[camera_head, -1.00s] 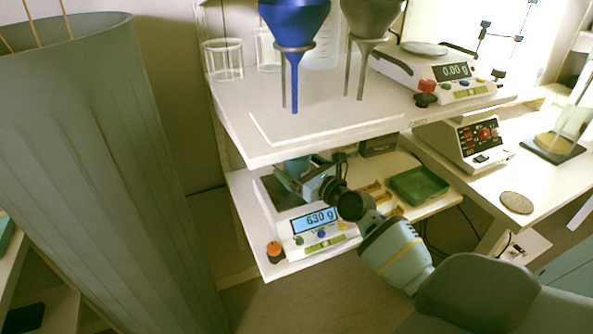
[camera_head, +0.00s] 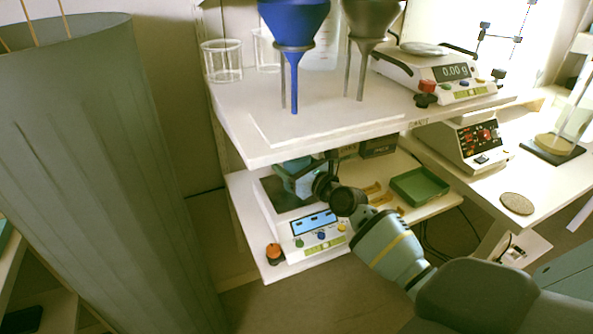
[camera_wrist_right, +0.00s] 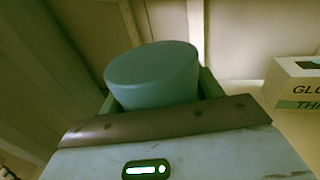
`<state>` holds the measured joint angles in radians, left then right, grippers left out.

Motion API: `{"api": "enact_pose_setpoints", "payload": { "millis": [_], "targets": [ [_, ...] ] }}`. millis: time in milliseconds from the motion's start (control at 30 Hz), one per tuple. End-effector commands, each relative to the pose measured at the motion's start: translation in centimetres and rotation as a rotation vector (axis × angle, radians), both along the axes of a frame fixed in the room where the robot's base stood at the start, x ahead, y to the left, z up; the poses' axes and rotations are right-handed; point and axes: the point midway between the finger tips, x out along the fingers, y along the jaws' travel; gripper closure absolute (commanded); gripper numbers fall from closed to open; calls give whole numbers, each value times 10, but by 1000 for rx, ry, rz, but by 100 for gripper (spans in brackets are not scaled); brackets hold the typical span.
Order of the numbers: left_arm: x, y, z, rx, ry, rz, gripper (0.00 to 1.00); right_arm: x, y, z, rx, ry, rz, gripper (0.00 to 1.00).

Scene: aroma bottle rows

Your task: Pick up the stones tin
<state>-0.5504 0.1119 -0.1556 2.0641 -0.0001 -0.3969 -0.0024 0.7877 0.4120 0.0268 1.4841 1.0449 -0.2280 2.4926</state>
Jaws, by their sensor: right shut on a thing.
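The stones tin, a teal cylinder (camera_wrist_right: 155,75), stands between the two fingers of my right gripper (camera_wrist_right: 158,95) in the right wrist view, with its flat round end showing. The fingers are shut on its sides. In the head view my right gripper (camera_head: 293,172) is under the upper shelf, just above the lower scale (camera_head: 322,240); the tin itself is mostly hidden there by the shelf edge and my wrist. The lower scale's blue display shows dashes. My left gripper is in neither view.
The upper shelf (camera_head: 240,140) overhangs the gripper closely and holds a blue funnel (camera_head: 293,20) on a stand. A green tray (camera_head: 420,187) lies right of my wrist. In the wrist view a labelled box (camera_wrist_right: 295,85) stands at right.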

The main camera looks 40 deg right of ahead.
Motion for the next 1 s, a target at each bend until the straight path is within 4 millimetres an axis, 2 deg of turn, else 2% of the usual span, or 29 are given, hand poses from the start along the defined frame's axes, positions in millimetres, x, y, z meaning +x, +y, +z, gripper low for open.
{"api": "enact_pose_setpoints", "payload": {
  "millis": [33, 100, 367, 467, 633, 700, 867, 1000],
  "targets": [
    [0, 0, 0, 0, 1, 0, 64, 0, 0, 0, 1, 0, 0, 79],
    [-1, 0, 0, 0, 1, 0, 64, 0, 0, 3, 0, -6, -1, 86],
    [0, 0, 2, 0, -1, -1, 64, 0, 0, 7, 1, -6, -2, 86],
    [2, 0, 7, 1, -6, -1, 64, 1, 0, 18, 3, -9, -1, 86],
    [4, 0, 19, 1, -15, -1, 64, 1, 1, 46, 4, -13, -1, 86],
    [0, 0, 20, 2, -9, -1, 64, -12, 2, 41, 4, -7, 1, 86],
    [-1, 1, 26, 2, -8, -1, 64, -42, 6, 43, 3, -7, -1, 86],
    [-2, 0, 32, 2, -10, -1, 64, -74, 10, 46, 2, -7, 0, 86]
  ]
}}
